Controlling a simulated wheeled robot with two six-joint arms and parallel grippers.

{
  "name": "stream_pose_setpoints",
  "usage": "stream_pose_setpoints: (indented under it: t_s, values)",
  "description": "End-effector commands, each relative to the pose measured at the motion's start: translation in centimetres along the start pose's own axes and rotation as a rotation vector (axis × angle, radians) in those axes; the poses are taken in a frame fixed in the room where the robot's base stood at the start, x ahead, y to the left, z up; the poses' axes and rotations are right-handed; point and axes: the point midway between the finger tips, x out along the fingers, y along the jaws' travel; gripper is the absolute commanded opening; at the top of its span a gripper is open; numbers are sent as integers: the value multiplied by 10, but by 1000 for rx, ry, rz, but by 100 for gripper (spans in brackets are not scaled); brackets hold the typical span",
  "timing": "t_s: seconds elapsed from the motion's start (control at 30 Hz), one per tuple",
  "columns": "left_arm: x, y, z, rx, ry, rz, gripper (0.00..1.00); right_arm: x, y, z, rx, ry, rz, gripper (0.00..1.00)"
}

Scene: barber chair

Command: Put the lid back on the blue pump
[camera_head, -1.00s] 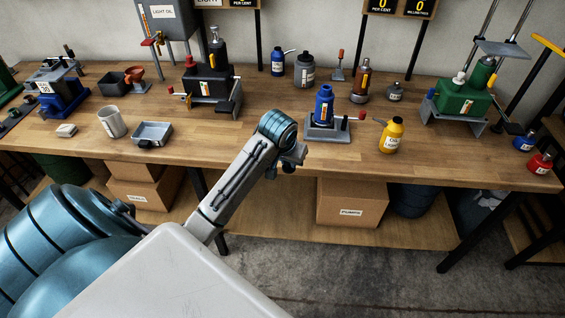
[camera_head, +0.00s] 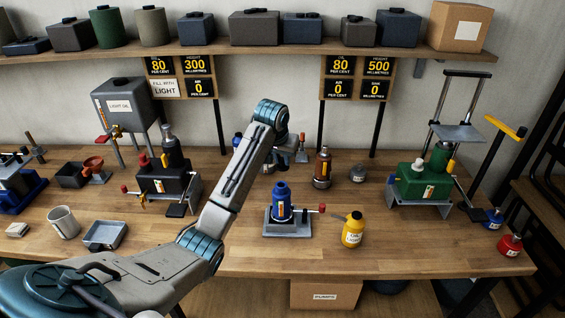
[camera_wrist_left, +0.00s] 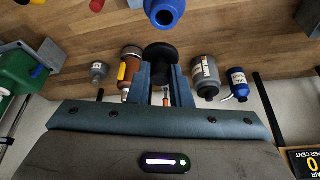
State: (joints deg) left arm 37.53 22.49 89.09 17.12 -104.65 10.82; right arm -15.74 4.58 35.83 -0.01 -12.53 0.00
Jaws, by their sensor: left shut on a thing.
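The blue pump (camera_head: 282,203) stands upright on a grey base in the middle of the bench, with a red-tipped lever at its right. Its blue top with an open hole shows at the top of the left wrist view (camera_wrist_left: 166,8). My left gripper (camera_wrist_left: 162,68) is shut on a dark round piece, which looks like the lid (camera_wrist_left: 160,50). It holds it in front of the pump's top in that view, apart from it. In the head view the left gripper (camera_head: 284,146) is above and behind the pump, with its fingers largely hidden. My right gripper is not in view.
A yellow oil bottle (camera_head: 353,230) stands right of the pump. A brown bottle jack (camera_head: 322,168) stands behind it, a black pump unit (camera_head: 165,178) to the left and a green one (camera_head: 425,180) to the right. The bench front near the pump is clear.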

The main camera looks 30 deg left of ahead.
Motion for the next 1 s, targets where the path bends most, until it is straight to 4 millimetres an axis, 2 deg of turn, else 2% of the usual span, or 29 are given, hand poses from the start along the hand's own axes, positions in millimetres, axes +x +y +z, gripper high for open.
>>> stream_pose_setpoints:
  t_s: [0.2, 0.3, 0.43, 0.6, 0.7, 0.83, 1.0]
  values:
    - [16, 0, 7, 0, -2, -1, 0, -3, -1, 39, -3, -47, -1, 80]
    - [26, 0, 11, 0, -2, -1, 0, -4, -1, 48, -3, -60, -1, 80]
    - [37, 0, 16, 0, -1, -1, 0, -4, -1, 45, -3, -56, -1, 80]
    - [50, 0, 21, 0, -2, -1, 0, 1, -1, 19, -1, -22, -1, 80]
    - [54, 0, 22, 0, 0, -1, 0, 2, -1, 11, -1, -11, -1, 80]
    - [56, 0, 24, 0, 0, -1, 0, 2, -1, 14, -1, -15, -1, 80]
    - [57, 0, 24, 0, 0, -1, 0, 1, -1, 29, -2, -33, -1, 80]
